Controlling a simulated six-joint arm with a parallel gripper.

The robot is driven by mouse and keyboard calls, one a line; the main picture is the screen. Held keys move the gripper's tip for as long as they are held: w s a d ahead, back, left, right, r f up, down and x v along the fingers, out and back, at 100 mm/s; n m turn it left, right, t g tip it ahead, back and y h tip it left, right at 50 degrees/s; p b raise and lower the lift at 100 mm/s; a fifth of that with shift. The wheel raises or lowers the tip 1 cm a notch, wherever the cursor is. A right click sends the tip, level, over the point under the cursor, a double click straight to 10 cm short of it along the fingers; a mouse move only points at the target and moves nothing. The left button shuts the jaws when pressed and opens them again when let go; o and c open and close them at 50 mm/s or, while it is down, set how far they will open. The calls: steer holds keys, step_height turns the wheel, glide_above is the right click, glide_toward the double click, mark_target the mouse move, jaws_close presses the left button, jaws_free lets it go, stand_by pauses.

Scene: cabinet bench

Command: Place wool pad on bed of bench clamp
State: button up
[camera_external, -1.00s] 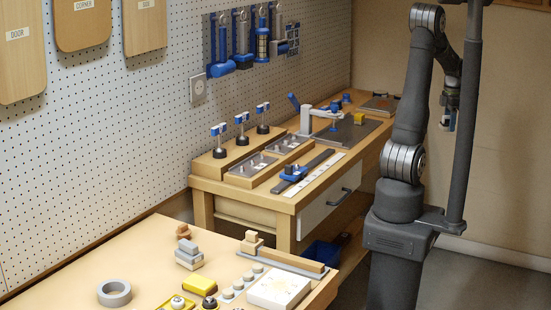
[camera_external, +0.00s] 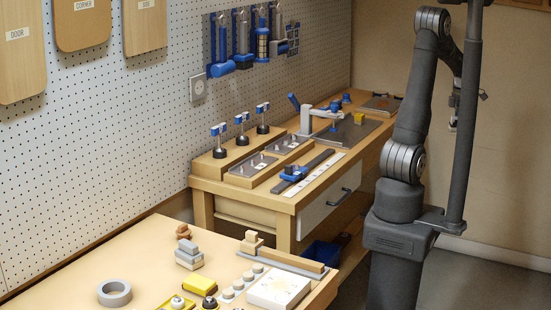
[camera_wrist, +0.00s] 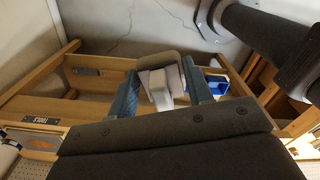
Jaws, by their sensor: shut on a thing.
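My gripper (camera_wrist: 163,88) is shut on a soft grey-brown block with pale parts (camera_wrist: 160,64), which looks like the wool pad. The held block sits between the two dark blue fingers in the wrist view. In the external view my gripper (camera_external: 453,123) hangs high at the right, partly hidden by my own arm, and the pad cannot be made out there. What looks like the bench clamp (camera_external: 306,119), silver with a blue handle, stands on the far bench, well left of my gripper. A grey plate (camera_external: 345,134) lies beside it; I cannot tell whether this is its bed.
A yellow block (camera_external: 360,118) sits on the grey plate. Blue-topped posts (camera_external: 242,128) and metal trays (camera_external: 252,165) stand at the bench's left. The near table holds a tape ring (camera_external: 114,293) and a white box (camera_external: 278,290). The floor at right is open.

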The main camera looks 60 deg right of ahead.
steer(key=w+d+m, duration=0.1)
steer(key=w+d, duration=0.2)
steer(key=w, duration=0.6)
steer(key=w+d+m, duration=0.1)
steer(key=w+d, duration=0.2)
steer(key=w, duration=0.5)
steer(key=m, duration=0.2)
glide_above(362, 131)
step_height(362, 131, down, 6)
steer(key=shift+d+r, duration=0.1)
steer(key=shift+r, duration=0.1)
steer(key=shift+w+f, duration=0.15)
steer(key=shift+f, duration=1.95)
steer(key=shift+f, duration=0.1)
steer(key=o, duration=1)
